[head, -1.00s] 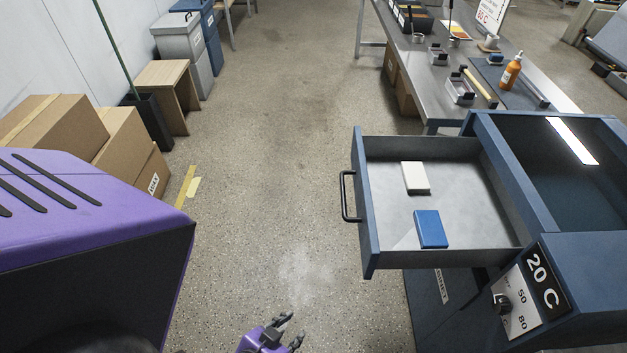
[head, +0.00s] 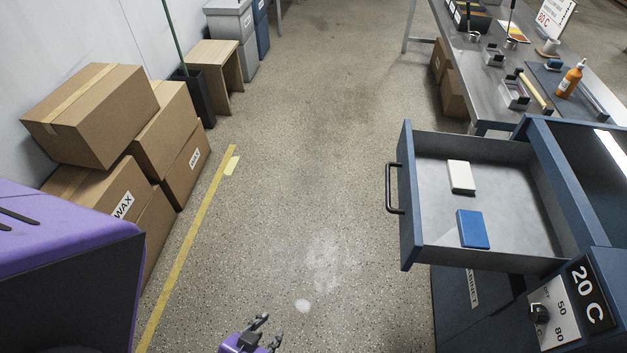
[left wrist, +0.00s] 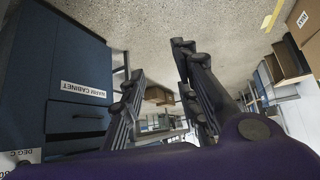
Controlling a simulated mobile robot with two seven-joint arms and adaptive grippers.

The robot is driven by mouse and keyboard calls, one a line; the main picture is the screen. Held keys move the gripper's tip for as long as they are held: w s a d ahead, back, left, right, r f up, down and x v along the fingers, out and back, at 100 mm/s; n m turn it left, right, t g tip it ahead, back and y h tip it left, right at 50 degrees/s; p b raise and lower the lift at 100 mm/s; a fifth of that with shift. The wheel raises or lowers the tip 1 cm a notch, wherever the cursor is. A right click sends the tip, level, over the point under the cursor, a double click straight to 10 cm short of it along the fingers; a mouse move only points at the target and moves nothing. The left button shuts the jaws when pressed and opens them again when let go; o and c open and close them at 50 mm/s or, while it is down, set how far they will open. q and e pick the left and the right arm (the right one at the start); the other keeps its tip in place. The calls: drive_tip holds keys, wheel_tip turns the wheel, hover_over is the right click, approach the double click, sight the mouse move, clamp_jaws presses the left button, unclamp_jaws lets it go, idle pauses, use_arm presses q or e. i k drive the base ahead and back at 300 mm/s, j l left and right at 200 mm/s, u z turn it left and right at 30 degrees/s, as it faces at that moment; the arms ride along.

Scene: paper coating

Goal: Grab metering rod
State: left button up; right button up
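My left gripper (head: 268,331) is at the bottom of the head view, above bare floor. In the left wrist view its two fingers (left wrist: 158,65) stand apart with nothing between them. I cannot tell for sure which is the metering rod. Both are far from my left gripper. My right gripper is not in view.
A blue cabinet's drawer (head: 408,215) stands open, with a white block (head: 461,177) and a blue block (head: 473,229) inside. Cardboard boxes (head: 93,112) are stacked at left beside a yellow floor line (head: 190,251). The floor between is clear. An orange bottle (head: 569,80) stands on the table.

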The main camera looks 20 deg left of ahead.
sight(547, 111)
drive_tip(key=i+j+u, duration=0.1)
drive_tip(key=u, duration=0.35)
drive_tip(key=i+j+u, duration=0.1)
drive_tip(key=u, duration=0.35)
drive_tip(key=i+u, duration=0.1)
drive_tip(key=u, duration=0.35)
drive_tip(key=i+z, duration=0.35)
drive_tip(key=i, duration=0.4)
drive_tip(key=i+j+z, duration=0.1)
drive_tip(key=i+z, duration=0.3)
drive_tip(key=i, duration=0.3)
drive_tip(key=i+z, duration=0.1)
drive_tip(key=i, duration=1.55)
drive_tip(key=i+z, duration=0.25)
drive_tip(key=i, duration=0.55)
drive_tip(key=i+j+z, duration=0.25)
drive_tip(key=i, duration=0.5)
drive_tip(key=i+z, duration=0.7)
drive_tip(key=i+j+z, duration=0.2)
drive_tip(key=z, duration=1.9)
